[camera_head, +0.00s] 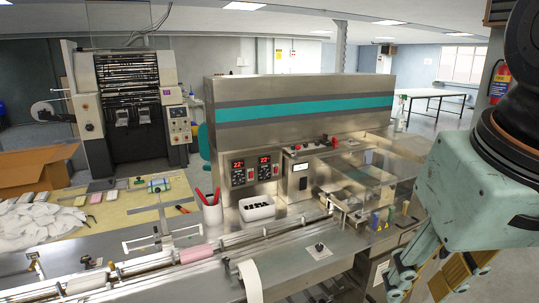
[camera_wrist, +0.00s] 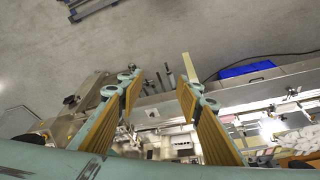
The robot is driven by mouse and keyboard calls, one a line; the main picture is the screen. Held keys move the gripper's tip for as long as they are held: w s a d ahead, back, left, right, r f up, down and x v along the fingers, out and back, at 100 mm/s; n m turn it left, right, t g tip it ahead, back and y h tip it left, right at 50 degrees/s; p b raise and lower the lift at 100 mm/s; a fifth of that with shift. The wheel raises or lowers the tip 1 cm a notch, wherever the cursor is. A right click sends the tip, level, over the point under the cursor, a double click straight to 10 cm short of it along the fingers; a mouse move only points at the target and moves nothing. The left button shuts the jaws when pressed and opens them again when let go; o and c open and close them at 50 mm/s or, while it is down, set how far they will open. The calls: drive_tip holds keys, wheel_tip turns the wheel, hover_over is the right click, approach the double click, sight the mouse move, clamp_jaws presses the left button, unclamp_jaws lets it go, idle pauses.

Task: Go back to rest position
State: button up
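My gripper (camera_wrist: 157,85) shows in the wrist view with its two yellow-padded fingers spread wide apart and nothing between them. Past the fingers lie the machine's side and the grey floor. In the head view my gripper (camera_head: 440,278) hangs at the lower right, partly cut off by the frame, beside the right end of the flow wrapper. The flow wrapper (camera_head: 300,103) is a steel machine with a teal stripe, red number displays and a clear cover over its right part. My gripper appears apart from it.
A cardboard box (camera_head: 35,168) and white cloths (camera_head: 40,222) are at the left. A blue object (camera_wrist: 247,69) lies near the machine in the wrist view. Open floor (camera_wrist: 225,25) lies beyond.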

drive_tip(key=shift+s+f+b, duration=0.1)
drive_tip(key=shift+s+f, duration=0.3)
drive_tip(key=shift+s, duration=0.45)
drive_tip(key=shift+s+f+b, duration=0.1)
drive_tip(key=shift+s+f, duration=0.25)
drive_tip(key=shift+s, duration=0.45)
drive_tip(key=shift+s+f+b, duration=0.1)
drive_tip(key=shift+s+f, duration=0.3)
drive_tip(key=shift+s, duration=0.45)
drive_tip(key=shift+d, duration=0.1)
